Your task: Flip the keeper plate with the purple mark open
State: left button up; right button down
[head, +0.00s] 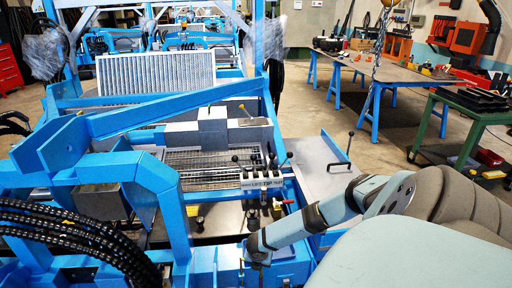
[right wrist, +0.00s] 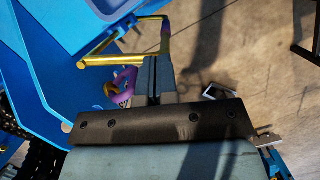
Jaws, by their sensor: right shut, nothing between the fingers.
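A purple-marked piece (right wrist: 122,84), which looks like the marked keeper plate, shows just left of my right gripper (right wrist: 158,65) in the right wrist view. The gripper and the wrist's dark bar hide part of it, and I cannot tell how far it is turned. My right gripper is shut and empty. A yellow bent bar (right wrist: 108,60) shows beside and beyond its fingertips; I cannot tell whether they touch. In the head view my right arm reaches in from the right and ends low at the blue frame, where the purple mark cannot be made out. My left gripper is out of view.
The blue machine frame (head: 205,262) surrounds the work area, with black hoses (head: 75,235) at left. A wire mesh deck (head: 205,165) and a lever block (head: 262,180) lie beyond my right arm. Bare floor (right wrist: 270,60) shows right of the gripper in the wrist view.

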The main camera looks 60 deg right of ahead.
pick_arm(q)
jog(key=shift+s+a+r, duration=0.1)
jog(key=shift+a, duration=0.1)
pick_arm(e)
jog(key=shift+d, duration=0.15)
dwell(0.6)
